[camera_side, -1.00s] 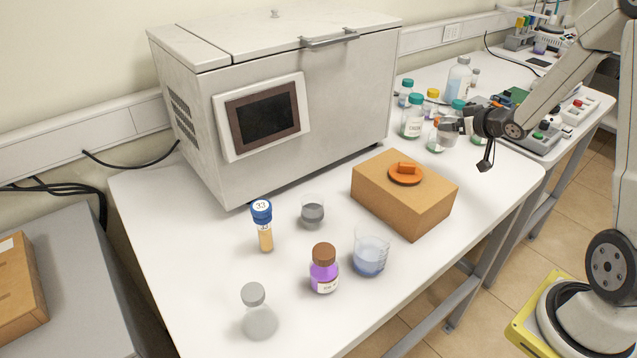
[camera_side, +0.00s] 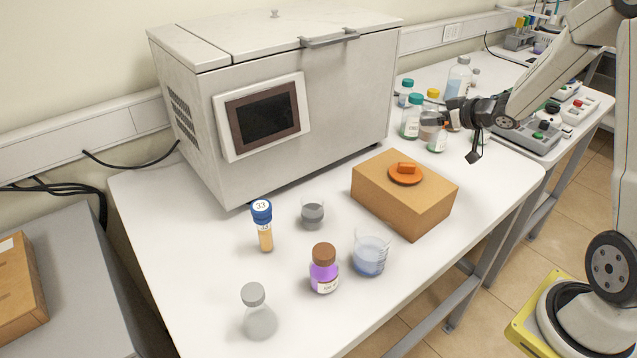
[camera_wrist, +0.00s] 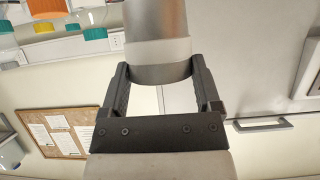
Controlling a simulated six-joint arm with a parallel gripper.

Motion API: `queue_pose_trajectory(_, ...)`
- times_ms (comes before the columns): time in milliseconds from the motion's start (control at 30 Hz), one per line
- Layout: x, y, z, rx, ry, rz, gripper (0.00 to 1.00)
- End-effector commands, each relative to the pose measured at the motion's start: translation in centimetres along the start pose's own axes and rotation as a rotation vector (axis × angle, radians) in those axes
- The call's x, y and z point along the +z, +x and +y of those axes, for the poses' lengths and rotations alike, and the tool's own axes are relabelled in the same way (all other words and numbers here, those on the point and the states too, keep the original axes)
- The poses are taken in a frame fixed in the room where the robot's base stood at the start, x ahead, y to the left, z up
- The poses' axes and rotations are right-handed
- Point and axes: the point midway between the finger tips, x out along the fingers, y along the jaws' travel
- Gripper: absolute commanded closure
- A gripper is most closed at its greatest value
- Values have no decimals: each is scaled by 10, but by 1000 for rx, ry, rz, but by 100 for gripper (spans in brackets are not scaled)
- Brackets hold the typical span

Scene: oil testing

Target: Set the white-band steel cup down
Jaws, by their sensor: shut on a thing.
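The white-band steel cup (camera_wrist: 157,50) fills the top middle of the wrist view, grey metal with a pale band around it. My gripper (camera_wrist: 158,78) is shut on it, one dark finger on each side. In the side view the cup (camera_side: 431,118) is small and partly hidden at the tip of my gripper (camera_side: 447,117), in front of the capped bottles. It appears held above the table (camera_side: 455,160), but the gap beneath it is hard to judge.
Green-capped bottles (camera_side: 411,118) and other bottles crowd around the cup. A cardboard box (camera_side: 410,210) with an orange lid (camera_side: 406,174) stands nearer. A large grey machine (camera_side: 350,100) is to the left. A beaker (camera_side: 370,256) and a purple bottle (camera_side: 324,272) stand in front.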

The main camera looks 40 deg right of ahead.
Motion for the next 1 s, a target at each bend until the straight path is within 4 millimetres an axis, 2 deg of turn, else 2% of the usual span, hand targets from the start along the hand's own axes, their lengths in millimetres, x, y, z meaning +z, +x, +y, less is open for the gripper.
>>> queue_pose_trajectory(267, -29, 19, -54, -225, -125, 1, 82)
queue_pose_trajectory(467, -46, 29, -106, -431, -237, 1, 82)
queue_pose_trajectory(567, -54, 32, -139, -556, -306, 1, 82)
queue_pose_trajectory(700, -63, 32, -192, -758, -414, 1, 82)
queue_pose_trajectory(1000, -65, 19, -305, -1159, -634, 0, 82)
